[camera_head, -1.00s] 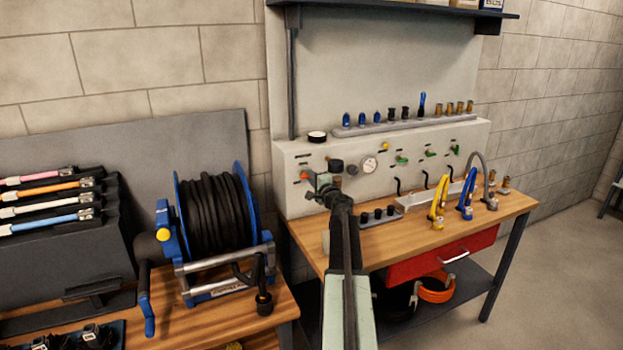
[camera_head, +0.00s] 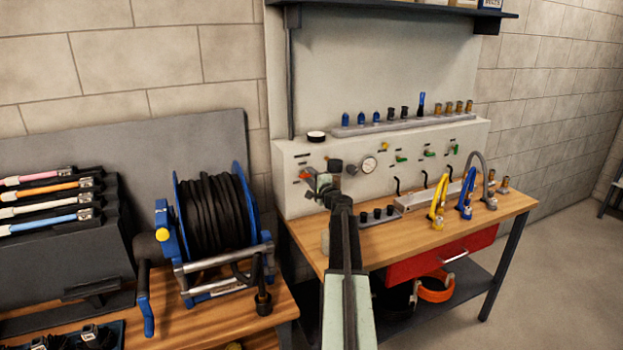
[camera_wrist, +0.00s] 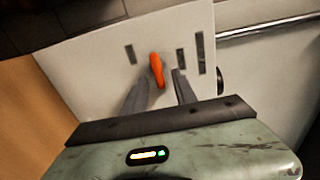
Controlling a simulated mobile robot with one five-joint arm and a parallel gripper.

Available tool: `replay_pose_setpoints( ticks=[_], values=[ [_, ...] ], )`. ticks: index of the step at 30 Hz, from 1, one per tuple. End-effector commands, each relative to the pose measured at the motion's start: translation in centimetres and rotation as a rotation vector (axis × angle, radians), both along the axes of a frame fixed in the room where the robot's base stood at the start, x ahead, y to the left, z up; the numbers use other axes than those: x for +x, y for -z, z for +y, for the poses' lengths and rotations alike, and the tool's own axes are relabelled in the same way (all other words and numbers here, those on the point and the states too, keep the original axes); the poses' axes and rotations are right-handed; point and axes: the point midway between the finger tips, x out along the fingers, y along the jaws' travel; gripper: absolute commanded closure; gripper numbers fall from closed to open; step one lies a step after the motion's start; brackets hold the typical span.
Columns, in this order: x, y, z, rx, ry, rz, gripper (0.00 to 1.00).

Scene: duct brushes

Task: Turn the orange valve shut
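The orange valve handle (camera_head: 305,175) is on the left part of the pale panel's front face, partly hidden by my gripper in the head view. In the wrist view the handle (camera_wrist: 157,70) is a narrow orange lever, slightly tilted from upright in the picture. My gripper (camera_head: 318,182) is right at the panel in front of the valve. In the wrist view its two grey fingers (camera_wrist: 158,88) are apart, with the lower end of the handle between or just beyond the tips. I cannot tell whether either finger touches it.
A round gauge (camera_head: 369,165) and several green valves (camera_head: 402,159) sit farther right on the panel (camera_head: 290,204). A rack of black fittings (camera_head: 378,214) stands on the bench below. A blue hose reel (camera_head: 210,230) stands to the left.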

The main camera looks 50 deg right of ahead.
Motion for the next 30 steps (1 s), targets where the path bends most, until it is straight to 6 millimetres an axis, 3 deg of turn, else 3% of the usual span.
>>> replay_pose_setpoints(
  ticks=[5, 15, 30],
  values=[
    [-1.6, 0.0, 0.7, 0.000, 0.002, 0.000, 0.66],
    [-7.2, 0.0, 2.9, 0.000, 0.002, 0.000, 0.66],
    [-7.2, -0.1, 2.8, 0.000, 0.001, 0.000, 0.66]
  ],
)
